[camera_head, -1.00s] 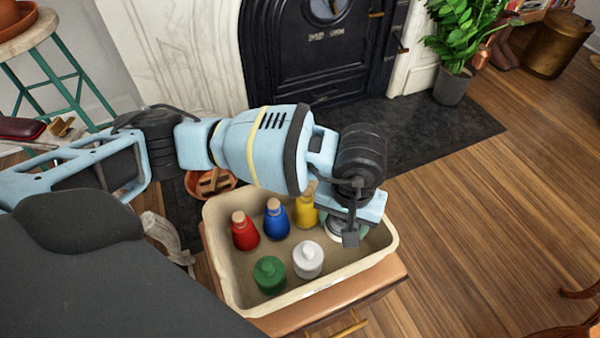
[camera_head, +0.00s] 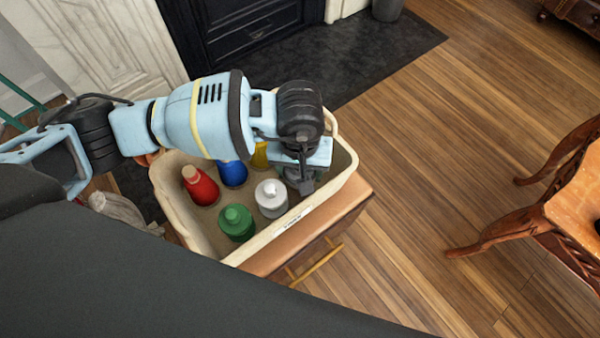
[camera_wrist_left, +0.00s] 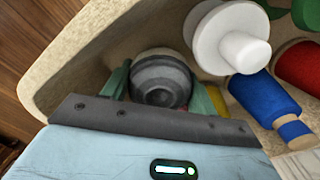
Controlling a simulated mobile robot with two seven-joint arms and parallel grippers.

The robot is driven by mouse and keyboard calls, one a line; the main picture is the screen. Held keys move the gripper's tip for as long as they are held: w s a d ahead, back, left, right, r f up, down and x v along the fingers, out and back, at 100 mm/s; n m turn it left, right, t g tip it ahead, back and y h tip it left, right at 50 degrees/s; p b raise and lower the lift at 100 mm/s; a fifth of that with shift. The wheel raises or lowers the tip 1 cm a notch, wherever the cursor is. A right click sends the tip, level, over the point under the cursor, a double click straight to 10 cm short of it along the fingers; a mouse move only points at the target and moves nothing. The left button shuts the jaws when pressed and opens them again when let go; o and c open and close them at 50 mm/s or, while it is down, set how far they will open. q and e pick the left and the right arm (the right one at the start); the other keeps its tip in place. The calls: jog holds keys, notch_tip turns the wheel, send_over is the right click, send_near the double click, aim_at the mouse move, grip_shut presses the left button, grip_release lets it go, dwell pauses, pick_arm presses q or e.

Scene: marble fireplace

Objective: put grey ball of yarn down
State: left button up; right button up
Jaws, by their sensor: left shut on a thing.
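The grey ball of yarn (camera_wrist_left: 160,78) shows in the left wrist view as a round, banded grey shape between the greenish fingers of my left gripper (camera_wrist_left: 161,91). The gripper is shut on it. In the head view my left gripper (camera_head: 304,180) points down into the right end of a cream bin (camera_head: 318,208). The ball is mostly hidden there by the gripper. I cannot tell whether the ball touches the bin floor. My right gripper is not in view.
A carved wooden chair (camera_head: 560,205) is at the right. Open wooden floor lies between.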

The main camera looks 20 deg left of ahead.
pick_arm(q)
jog(key=shift+f+b, duration=0.3)
jog(key=shift+f, duration=1)
jog(key=shift+f, duration=0.1)
jog(key=shift+f, duration=0.15)
jog(key=o, duration=0.8)
jog(key=shift+c, duration=0.2)
jog(key=shift+o, duration=1.2)
notch_tip(320, 180, up, 11)
jog(key=p, duration=0.3)
jog(key=shift+r, duration=0.75)
